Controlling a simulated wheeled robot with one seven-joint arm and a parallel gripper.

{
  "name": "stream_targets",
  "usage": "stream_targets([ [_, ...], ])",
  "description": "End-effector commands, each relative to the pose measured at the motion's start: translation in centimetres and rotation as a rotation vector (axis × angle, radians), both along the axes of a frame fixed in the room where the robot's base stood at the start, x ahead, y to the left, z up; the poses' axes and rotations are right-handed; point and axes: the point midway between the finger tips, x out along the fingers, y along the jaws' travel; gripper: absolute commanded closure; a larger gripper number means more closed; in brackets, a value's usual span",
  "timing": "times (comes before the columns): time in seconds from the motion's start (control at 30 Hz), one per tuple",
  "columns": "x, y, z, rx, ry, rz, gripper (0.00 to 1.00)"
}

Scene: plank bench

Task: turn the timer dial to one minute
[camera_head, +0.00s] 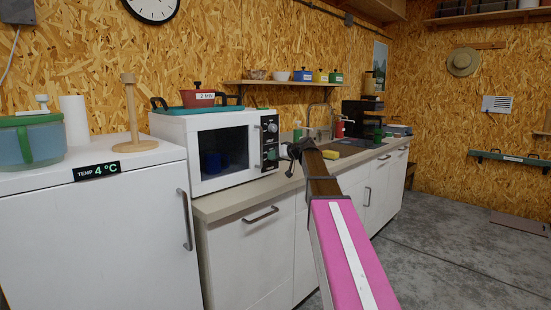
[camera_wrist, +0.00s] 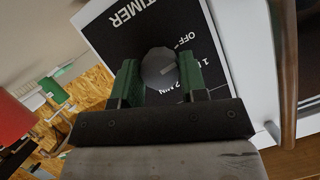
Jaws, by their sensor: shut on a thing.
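The timer dial (camera_wrist: 158,68) is a round grey knob on a black panel marked TIMER in the wrist view. The panel prints OFF, 1 and 2 MIN beside it, partly hidden by a finger. A short pale mark on the dial points roughly toward the 1, but I cannot tell exactly. My gripper (camera_wrist: 159,80) has its green fingers on either side of the dial, shut on it. In the head view my gripper (camera_head: 273,154) is at the lower control of the white microwave (camera_head: 223,120), hiding the dial there.
An upper knob (camera_head: 272,127) sits above on the microwave. A red pot (camera_head: 203,98) stands on a teal tray on top.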

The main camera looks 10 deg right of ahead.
Motion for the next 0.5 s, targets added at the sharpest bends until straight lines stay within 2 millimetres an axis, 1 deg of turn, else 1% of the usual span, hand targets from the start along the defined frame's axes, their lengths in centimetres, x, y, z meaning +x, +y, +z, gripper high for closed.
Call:
stream_targets([
  [0.5, 0.22, -0.26, -0.16, 0.388, 0.281, -0.001, 0.84],
])
